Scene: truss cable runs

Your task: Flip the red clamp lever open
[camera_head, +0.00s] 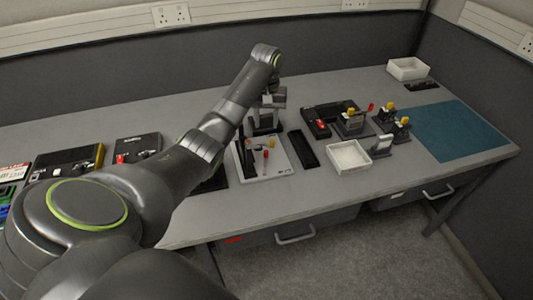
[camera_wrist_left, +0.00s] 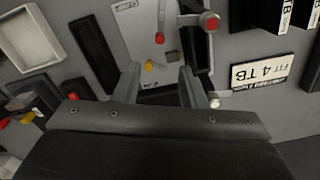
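A light plate (camera_head: 277,165) on the bench carries an upright post and a lever with a red tip (camera_head: 271,143). In the left wrist view the plate (camera_wrist_left: 128,22) shows a red-tipped lever (camera_wrist_left: 159,38) and a yellow knob (camera_wrist_left: 149,64); a larger round red end (camera_wrist_left: 210,22) stands to their right. I cannot tell which red part is the clamp lever. Another red-tipped lever (camera_head: 371,107) stands on a clamp block farther right. My left gripper (camera_head: 265,124) is above the back of the plate; its fingers (camera_wrist_left: 159,86) are apart and empty. My right gripper is not in view.
A white tray (camera_head: 331,163) and a black tray (camera_head: 303,149) lie right of the plate. Yellow-topped clamps (camera_head: 400,127) stand near a teal mat (camera_head: 452,131). Black cases (camera_head: 70,162) lie at the left. The bench front right of the plate is mostly clear.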

